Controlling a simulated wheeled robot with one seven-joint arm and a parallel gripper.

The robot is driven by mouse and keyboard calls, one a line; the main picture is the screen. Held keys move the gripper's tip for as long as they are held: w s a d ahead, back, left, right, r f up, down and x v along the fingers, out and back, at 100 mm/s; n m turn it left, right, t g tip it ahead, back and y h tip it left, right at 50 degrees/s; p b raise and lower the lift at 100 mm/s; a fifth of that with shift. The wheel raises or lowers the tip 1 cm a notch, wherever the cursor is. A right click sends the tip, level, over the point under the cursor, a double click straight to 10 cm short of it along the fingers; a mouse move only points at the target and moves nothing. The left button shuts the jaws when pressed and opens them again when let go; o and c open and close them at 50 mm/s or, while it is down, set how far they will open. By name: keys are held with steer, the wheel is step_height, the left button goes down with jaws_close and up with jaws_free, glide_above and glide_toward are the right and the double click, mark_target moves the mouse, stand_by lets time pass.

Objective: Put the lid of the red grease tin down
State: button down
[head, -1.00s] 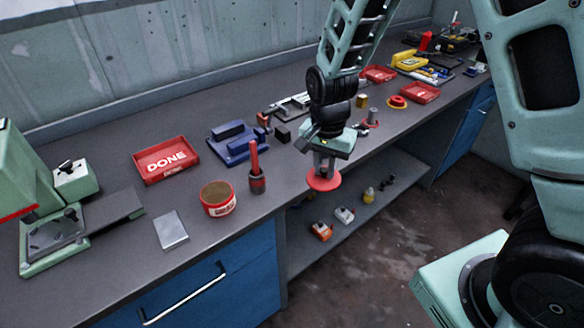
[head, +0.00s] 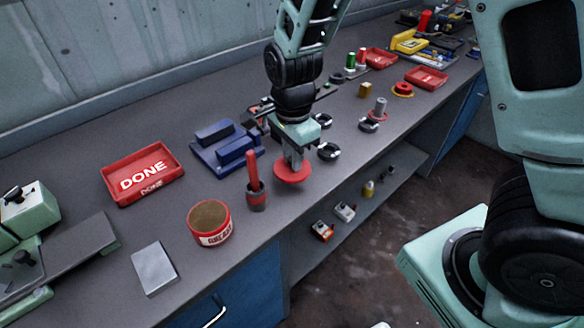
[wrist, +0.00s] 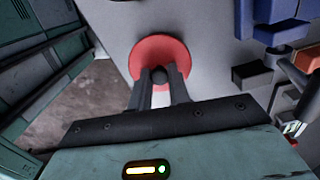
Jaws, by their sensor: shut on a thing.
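The red lid (head: 285,175) is a flat disc held below my gripper (head: 293,160), over the bench near its front edge. In the wrist view the lid (wrist: 145,56) has a dark knob, and my gripper (wrist: 161,77) is shut on that knob. I cannot tell the exact gap between lid and bench top. The open red grease tin (head: 210,223), with brownish grease inside, stands upright to the left. A brush (head: 253,178) with a red handle stands upright in a small dark and red holder between tin and lid.
The grey bench top (head: 215,280) has free room in front of the blue vise-like fixture (head: 228,147). Dark rings (head: 328,151) lie right of the lid. A red DONE tray (head: 143,172) and a grey plate (head: 154,268) lie left. A lower shelf (head: 355,205) holds small parts.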

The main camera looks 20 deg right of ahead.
steer(key=shift+f, duration=1.9)
steer(key=shift+f, duration=0.15)
steer(key=c, duration=1.3)
jaws_free()
